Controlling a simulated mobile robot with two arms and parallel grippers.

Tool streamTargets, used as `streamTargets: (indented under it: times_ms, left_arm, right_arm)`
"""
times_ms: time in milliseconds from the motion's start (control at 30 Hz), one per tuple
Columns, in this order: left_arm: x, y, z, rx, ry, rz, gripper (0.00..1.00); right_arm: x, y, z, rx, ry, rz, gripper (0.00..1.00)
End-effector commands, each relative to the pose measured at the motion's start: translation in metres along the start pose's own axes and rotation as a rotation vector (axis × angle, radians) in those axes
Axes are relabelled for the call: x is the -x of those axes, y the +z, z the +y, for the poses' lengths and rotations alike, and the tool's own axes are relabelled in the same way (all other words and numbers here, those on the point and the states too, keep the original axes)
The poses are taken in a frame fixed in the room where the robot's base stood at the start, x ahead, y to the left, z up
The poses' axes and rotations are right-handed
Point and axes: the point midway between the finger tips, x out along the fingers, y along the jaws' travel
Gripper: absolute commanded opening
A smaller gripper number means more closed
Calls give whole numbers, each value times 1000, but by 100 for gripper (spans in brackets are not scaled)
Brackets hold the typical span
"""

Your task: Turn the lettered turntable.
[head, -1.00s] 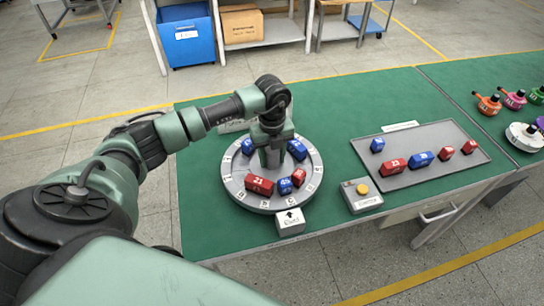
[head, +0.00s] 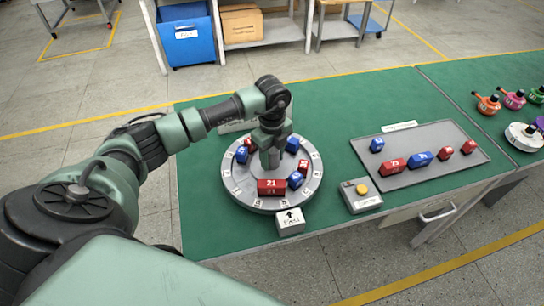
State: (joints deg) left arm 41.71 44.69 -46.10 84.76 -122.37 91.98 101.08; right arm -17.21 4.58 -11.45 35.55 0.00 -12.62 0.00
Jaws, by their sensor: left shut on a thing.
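The grey round turntable (head: 240,188) with letters around its rim sits on the green table mat. A grey pointer block with an up arrow (head: 290,222) stands at the front edge. My right gripper is not in view.
A grey box with a yellow button (head: 362,194) stands right of the turntable. Coloured parts (head: 488,104) and a white round holder (head: 524,136) lie far right.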

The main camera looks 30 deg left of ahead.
Motion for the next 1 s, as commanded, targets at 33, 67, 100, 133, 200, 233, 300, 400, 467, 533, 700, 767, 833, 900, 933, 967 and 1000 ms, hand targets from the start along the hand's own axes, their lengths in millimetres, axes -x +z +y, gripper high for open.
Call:
streamTargets:
  times_ms: [33,67,100,133,200,233,300,400,467,533,700,767,833,900,933,967,1000]
  left_arm:
    - [4,3,-2,10,-6,-6,0]
    - [4,3,-2,13,-6,-6,0]
    - [4,3,-2,17,-6,-6,0]
    - [4,4,-2,19,-6,-6,0]
    - [4,4,-2,22,-6,-7,0]
    - [4,4,-2,23,-6,-7,0]
    - [4,4,-2,24,-6,-7,0]
    - [4,4,-2,25,-6,-7,0]
    - [4,4,-2,24,-6,-7,0]
    - [4,4,-2,24,-6,-7,0]
    - [4,4,-2,24,-5,-6,63]
    - [3,3,-1,23,-4,-5,63]
    - [2,2,-1,22,-3,-4,63]
    - [2,2,-1,22,-3,-3,63]
    - [2,2,-1,21,-2,-3,63]
    - [2,2,-1,21,-2,-3,63]
    - [2,1,-1,21,-2,-3,63]
  right_arm:
    - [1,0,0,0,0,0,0]
    - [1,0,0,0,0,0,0]
    - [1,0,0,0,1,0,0]
    - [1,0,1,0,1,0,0]
    - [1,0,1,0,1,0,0]
    - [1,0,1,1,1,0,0]
    - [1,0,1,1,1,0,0]
    - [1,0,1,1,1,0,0]
    - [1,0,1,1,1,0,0]
    - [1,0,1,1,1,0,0]
    - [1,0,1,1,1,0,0]
    - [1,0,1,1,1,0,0]
    - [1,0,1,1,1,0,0]
    - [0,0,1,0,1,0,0]
    - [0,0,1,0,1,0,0]
    - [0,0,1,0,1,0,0]
    - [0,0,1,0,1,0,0]
